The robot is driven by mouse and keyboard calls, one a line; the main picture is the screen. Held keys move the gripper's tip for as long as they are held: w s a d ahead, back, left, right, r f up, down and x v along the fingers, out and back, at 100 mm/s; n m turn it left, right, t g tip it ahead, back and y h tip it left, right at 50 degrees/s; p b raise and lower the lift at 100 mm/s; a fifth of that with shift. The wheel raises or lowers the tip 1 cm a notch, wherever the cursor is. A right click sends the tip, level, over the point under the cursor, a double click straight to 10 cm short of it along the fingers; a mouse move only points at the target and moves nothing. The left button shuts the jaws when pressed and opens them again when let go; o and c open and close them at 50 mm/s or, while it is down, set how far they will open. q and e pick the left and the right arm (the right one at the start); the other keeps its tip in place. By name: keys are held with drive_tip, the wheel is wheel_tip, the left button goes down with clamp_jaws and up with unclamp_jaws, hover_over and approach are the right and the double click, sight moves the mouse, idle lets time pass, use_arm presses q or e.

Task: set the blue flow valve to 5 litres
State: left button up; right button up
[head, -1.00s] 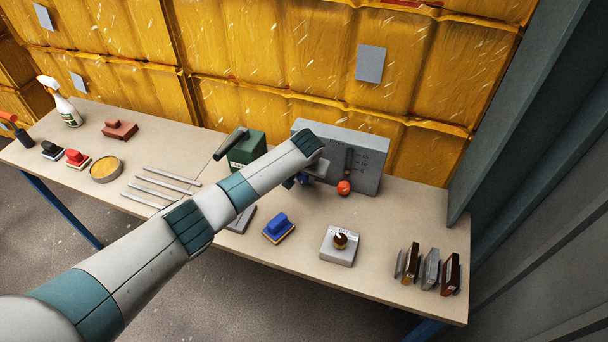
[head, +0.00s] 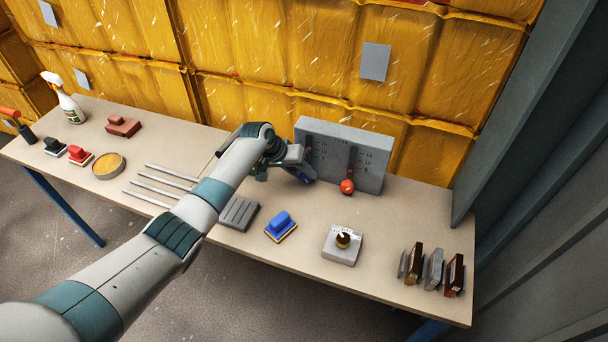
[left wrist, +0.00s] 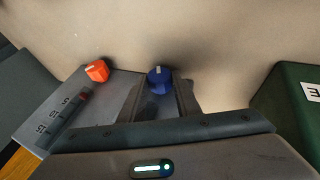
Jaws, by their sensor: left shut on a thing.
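The blue valve knob (left wrist: 160,79) sits low on a grey flow panel (head: 372,155), and a white mark shows on it. My left gripper (left wrist: 158,93) is shut on the knob, a finger on each side. In the head view the left gripper (head: 294,165) is at the panel's lower left, and only a little blue shows there. An orange-red knob (head: 347,187) is to the right on the same panel, below a scale; it also shows in the left wrist view (left wrist: 97,71). The blue valve's own scale is partly hidden by my gripper, and I cannot read its setting.
A dark grey ridged block (head: 239,214) is beside my arm. A green box (left wrist: 290,110) is close by my gripper. Several upright slabs (head: 431,268) stand at the right end.

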idle(0.4)
use_arm(q)
drive_tip(key=o, duration=1)
drive_tip(key=shift+o, duration=0.2)
drive_tip(key=shift+a+r, duration=0.1)
drive_tip(key=shift+r, duration=0.05)
drive_tip(key=b+v, duration=0.3)
drive_tip(key=v, duration=1.4)
drive_tip(key=shift+a, duration=0.15)
drive_tip(key=shift+w, duration=0.1)
